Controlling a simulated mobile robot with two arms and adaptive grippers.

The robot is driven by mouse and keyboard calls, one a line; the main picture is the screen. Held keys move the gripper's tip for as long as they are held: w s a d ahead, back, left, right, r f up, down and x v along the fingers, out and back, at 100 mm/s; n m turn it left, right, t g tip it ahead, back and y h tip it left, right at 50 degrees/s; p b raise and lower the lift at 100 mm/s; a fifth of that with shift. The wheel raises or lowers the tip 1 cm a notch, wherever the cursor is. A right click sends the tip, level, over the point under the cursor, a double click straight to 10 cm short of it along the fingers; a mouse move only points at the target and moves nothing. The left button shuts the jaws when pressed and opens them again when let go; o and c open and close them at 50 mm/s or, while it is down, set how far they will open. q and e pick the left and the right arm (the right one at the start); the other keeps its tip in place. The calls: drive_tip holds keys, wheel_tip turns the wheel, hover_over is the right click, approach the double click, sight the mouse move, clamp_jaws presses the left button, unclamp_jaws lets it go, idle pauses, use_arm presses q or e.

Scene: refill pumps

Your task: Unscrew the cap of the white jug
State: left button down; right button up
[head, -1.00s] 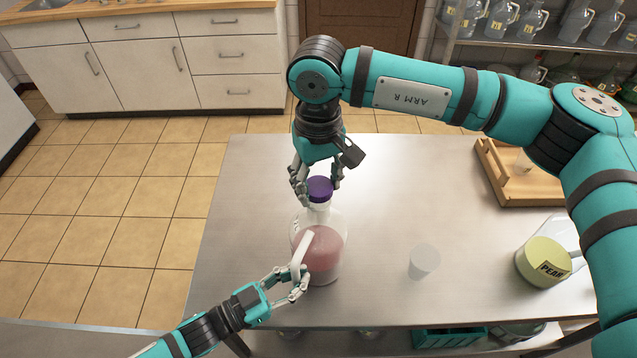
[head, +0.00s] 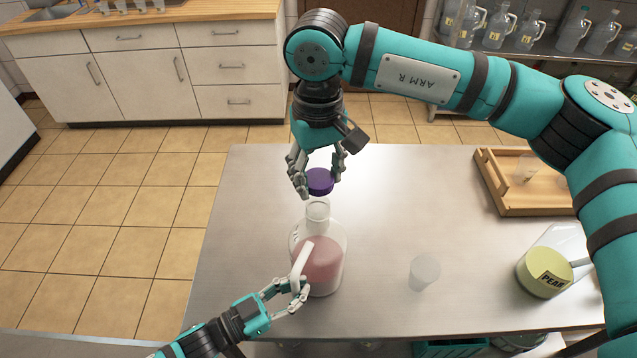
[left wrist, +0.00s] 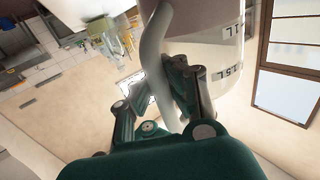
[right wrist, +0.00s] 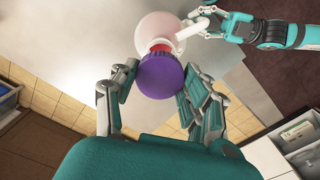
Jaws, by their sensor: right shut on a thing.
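The jug (head: 319,265) is clear-walled with pink contents and a white handle (head: 302,258); it stands upright on the metal table. Its neck (head: 317,210) is open at the top. My right gripper (head: 319,178) is shut on the purple cap (head: 320,184) and holds it just above the neck, apart from it. The cap also shows between the fingers in the right wrist view (right wrist: 161,76). My left gripper (head: 296,291) is around the handle low on the jug's left side; the left wrist view shows the handle (left wrist: 152,50) between its fingers.
A clear cup (head: 424,270) stands right of the jug. A wooden tray (head: 520,204) is at the back right. The metal table (head: 250,230) is bare left of the jug.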

use_arm(q)
drive_tip(key=c, duration=1.4)
unclamp_jaws()
drive_tip(key=shift+o, duration=0.2)
